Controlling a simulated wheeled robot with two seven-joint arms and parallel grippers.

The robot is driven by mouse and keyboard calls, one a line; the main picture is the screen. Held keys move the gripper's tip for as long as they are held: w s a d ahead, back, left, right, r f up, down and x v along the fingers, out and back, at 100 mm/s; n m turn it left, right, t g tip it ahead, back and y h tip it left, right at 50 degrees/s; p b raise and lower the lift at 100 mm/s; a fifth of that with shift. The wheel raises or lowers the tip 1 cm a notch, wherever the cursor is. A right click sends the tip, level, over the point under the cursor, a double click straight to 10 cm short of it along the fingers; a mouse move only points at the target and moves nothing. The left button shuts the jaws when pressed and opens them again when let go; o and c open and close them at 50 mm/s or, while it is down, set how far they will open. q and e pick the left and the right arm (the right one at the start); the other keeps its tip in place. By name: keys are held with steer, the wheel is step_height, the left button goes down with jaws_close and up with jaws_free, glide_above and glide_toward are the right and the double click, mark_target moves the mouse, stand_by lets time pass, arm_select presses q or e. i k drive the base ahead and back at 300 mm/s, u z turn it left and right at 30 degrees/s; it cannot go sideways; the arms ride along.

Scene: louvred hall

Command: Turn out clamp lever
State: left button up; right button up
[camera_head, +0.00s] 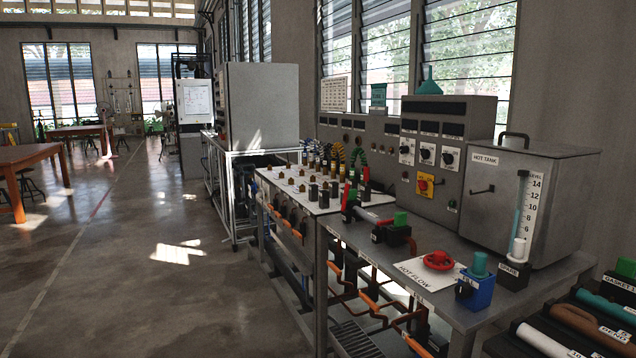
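No part is clearly recognisable as the clamp lever. A red round handle (438,260) sits on the white "HOT FLOW" plate (412,274). A blue block with a teal cylinder (477,284) stands at the bench's front right. Orange lever-like parts and pipes (372,306) show below the bench, partly hidden by its frame. Neither of my grippers is in view.
The grey "HOT TANK" (553,190) stands at the bench's right, beside a control panel (440,135). A dark tray of tools (508,342) fills the lower right corner. Another panel bench with coloured hoses (310,182) continues leftward. Open concrete floor (150,270) lies at left.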

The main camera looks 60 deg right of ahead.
mark_target(347, 186)
steer(key=z, duration=0.45)
steer(key=i, duration=1.9)
steer(key=z, duration=1.25)
